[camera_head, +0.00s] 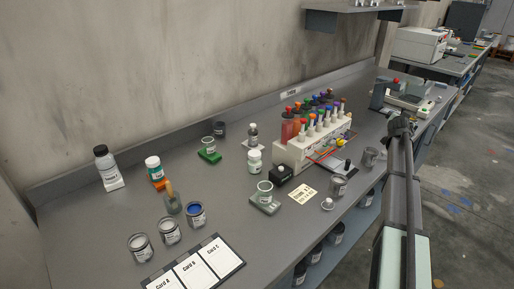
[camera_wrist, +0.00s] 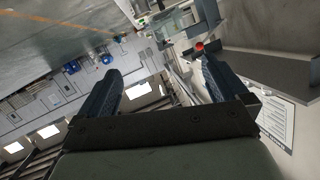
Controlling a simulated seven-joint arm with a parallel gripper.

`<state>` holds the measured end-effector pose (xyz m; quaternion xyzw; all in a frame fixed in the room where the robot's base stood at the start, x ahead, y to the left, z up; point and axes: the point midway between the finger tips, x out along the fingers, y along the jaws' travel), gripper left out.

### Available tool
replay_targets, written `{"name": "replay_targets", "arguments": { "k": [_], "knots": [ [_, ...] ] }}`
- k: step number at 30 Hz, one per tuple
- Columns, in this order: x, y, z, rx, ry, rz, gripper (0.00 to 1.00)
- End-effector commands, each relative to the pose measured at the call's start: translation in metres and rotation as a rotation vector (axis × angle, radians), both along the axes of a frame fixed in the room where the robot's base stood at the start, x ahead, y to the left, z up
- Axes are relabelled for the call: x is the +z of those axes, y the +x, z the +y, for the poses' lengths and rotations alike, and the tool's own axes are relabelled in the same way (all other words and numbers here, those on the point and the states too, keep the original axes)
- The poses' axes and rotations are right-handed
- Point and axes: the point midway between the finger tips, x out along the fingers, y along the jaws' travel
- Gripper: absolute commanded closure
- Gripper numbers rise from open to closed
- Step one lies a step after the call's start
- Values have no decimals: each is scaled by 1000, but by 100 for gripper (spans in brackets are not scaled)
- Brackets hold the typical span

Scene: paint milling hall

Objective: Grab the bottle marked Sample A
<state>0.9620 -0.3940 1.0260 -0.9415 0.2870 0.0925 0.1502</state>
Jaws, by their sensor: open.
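Several bottles stand on the grey bench; their labels are too small to read, so I cannot tell which is Sample A. A white bottle with a black cap (camera_head: 106,166) is at the far left on a white block. Near the middle are a grey-capped bottle (camera_head: 252,136) and a plain white bottle (camera_head: 254,162). My gripper (camera_wrist: 160,85) is open in the wrist view, its two dark fingers apart with nothing between them. No bottle can be made out in that view.
A white rack of colourful-capped tubes (camera_head: 318,145) stands right of the bottles. Open paint cans (camera_head: 141,247) and a card board (camera_head: 203,266) lie at the front left. Beakers and small devices crowd the middle. Part of my arm rises at the right. A wall shelf (camera_head: 350,22) hangs above.

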Motion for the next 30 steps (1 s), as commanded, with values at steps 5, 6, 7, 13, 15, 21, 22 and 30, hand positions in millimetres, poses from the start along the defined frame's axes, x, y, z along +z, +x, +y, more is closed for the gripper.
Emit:
{"name": "replay_targets", "arguments": {
  "k": [5, 6, 7, 13, 15, 21, 22, 30],
  "knots": [
    [81, 4, 75, 23, 114, -124, 0],
    [98, 4, 93, 30, 148, -152, 0],
    [109, 4, 109, 36, 178, -171, 0],
    [166, -6, 213, 76, 416, -276, 0],
    [179, -10, 245, 90, 491, -294, 0],
    [196, -12, 325, 138, 606, -267, 0],
    [197, -11, 336, 148, 611, -255, 0],
    [179, 7, 461, 303, 509, -15, 0]
  ]
}}
